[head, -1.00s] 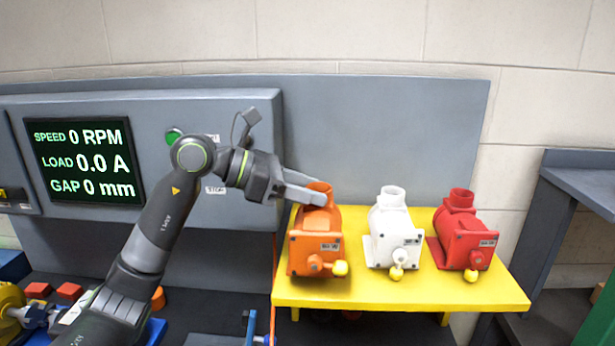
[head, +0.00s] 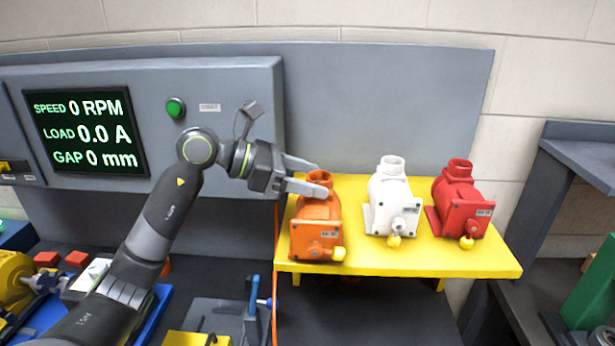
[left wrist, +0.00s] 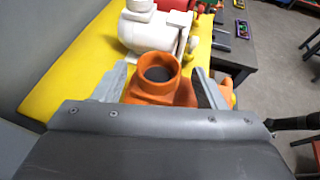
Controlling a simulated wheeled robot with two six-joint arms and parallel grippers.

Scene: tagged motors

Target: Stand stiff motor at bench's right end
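Three motors stand in a row on a yellow bench (head: 400,265): an orange motor (head: 317,232) at the left, a white motor (head: 391,205) in the middle and a red motor (head: 463,212) at the right. Each has a small yellow knob at its lower front. Their tags are too small to read. My left gripper (head: 322,181) is open, its fingers on either side of the orange motor's upright neck. In the left wrist view the orange neck (left wrist: 157,70) sits between the spread fingers, with the white motor (left wrist: 150,30) beyond. My right gripper is not in view.
A grey panel with a screen (head: 88,145) and a green button (head: 175,107) stands at the left. Blue trays and a yellow machine (head: 14,275) lie lower left. A dark table (head: 580,160) stands at the right, apart from the yellow bench.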

